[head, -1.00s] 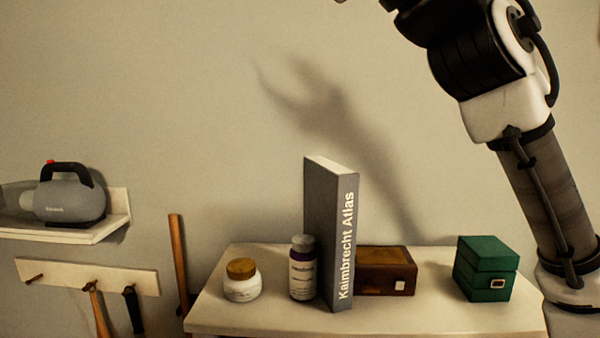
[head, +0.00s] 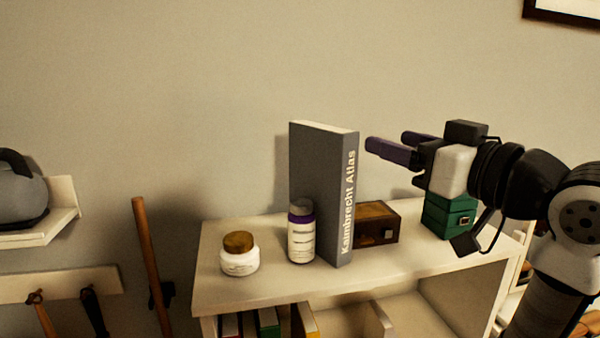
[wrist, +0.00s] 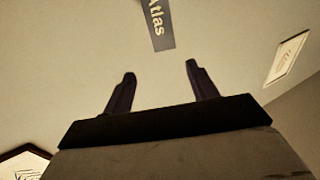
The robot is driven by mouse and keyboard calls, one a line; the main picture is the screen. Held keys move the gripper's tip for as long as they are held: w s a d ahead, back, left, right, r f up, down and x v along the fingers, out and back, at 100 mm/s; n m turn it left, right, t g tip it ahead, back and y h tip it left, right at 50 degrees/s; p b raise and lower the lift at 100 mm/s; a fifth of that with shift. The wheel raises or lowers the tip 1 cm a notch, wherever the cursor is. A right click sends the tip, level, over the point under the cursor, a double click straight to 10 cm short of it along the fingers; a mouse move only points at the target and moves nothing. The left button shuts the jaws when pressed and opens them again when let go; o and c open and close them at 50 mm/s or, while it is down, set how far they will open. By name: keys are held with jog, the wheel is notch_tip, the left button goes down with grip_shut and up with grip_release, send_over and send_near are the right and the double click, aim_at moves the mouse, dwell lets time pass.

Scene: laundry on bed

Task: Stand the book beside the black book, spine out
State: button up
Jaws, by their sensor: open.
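The grey book titled "Kaimbrecht Atlas" (head: 325,190) stands upright on top of the white shelf unit, its lettered spine facing me. Its spine end also shows at the top of the wrist view (wrist: 161,22), beyond the fingertips. My gripper (head: 387,141) is open and empty, just right of the book's upper part, with its dark fingers pointing left towards it. In the wrist view a gap shows between the fingertips (wrist: 160,70) and the book. I cannot pick out the black book; only the tops of several books show inside the unit.
A pill bottle (head: 301,235) stands close on the book's left, with a wooden-lidded jar (head: 239,255) further left. A brown box (head: 377,225) sits right of the book. A green box (head: 447,216) is partly behind my gripper. Coloured books (head: 268,324) stand in the compartment below.

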aim_at(353, 144)
jog(key=shift+g, duration=0.3)
jog(key=p+x, duration=0.1)
jog(key=x, duration=0.1)
jog(key=f+p+x, duration=0.1)
jog(key=x, duration=0.2)
jog(key=p+x, duration=0.1)
jog(key=x, duration=0.2)
jog(key=shift+s+a+f, duration=0.1)
jog(key=shift+a+f, duration=0.1)
jog(key=shift+f, duration=0.1)
jog(key=p+x, duration=0.1)
jog(key=x, duration=0.1)
jog(key=p+x, duration=0.2)
jog(key=shift+a+r, duration=0.2)
jog(key=shift+a, duration=0.2)
jog(key=shift+w+a+f, duration=0.1)
jog(key=shift+w+a, duration=0.1)
jog(key=shift+w, duration=0.25)
grip_shut()
